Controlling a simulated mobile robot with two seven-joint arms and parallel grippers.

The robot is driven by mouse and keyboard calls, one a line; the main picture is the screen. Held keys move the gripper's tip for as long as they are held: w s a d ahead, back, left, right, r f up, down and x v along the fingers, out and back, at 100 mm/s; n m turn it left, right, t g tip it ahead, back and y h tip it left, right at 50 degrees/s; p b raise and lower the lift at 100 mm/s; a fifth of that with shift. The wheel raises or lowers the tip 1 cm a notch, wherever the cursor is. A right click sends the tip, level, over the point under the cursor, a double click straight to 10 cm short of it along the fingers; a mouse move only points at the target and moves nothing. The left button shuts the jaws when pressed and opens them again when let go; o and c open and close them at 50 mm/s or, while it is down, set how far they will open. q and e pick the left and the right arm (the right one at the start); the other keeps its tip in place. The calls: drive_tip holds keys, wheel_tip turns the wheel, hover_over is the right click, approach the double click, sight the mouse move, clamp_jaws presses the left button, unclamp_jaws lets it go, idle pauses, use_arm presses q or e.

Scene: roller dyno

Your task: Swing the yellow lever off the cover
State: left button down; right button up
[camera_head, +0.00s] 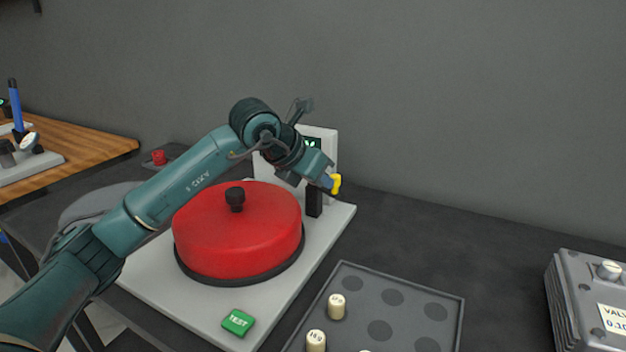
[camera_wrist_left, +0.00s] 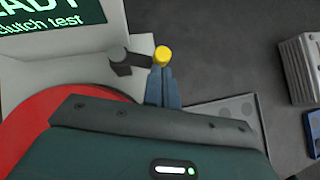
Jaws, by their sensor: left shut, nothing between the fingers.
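The red round cover (camera_head: 225,245) with a black knob sits on a pale base plate; part of it shows in the left wrist view (camera_wrist_left: 25,125). The yellow lever end (camera_head: 336,184) is at the cover's far right, by a black post (camera_head: 314,203). In the left wrist view the yellow end (camera_wrist_left: 163,55) shows just beyond my fingertips. My left gripper (camera_head: 326,181) is shut and empty, its tips (camera_wrist_left: 161,76) at or very near the yellow end; I cannot tell if they touch. My arm hides part of the post's surroundings. My right gripper is out of view.
A display panel (camera_head: 328,143) stands behind the post; its screen (camera_wrist_left: 50,22) reads a clutch test message. A green TEST button (camera_head: 238,322) is at the plate's front. A grey tray (camera_head: 408,318) with pale pegs lies to the right, and a grey box (camera_head: 590,300) farther right.

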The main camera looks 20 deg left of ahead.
use_arm(q)
drive_tip(key=shift+w+d+n+y+b, duration=0.4)
drive_tip(key=shift+w+d+n+b, duration=0.2)
drive_tip(key=shift+w+d, duration=0.35)
drive_tip(key=shift+s, duration=0.1)
idle(0.4)
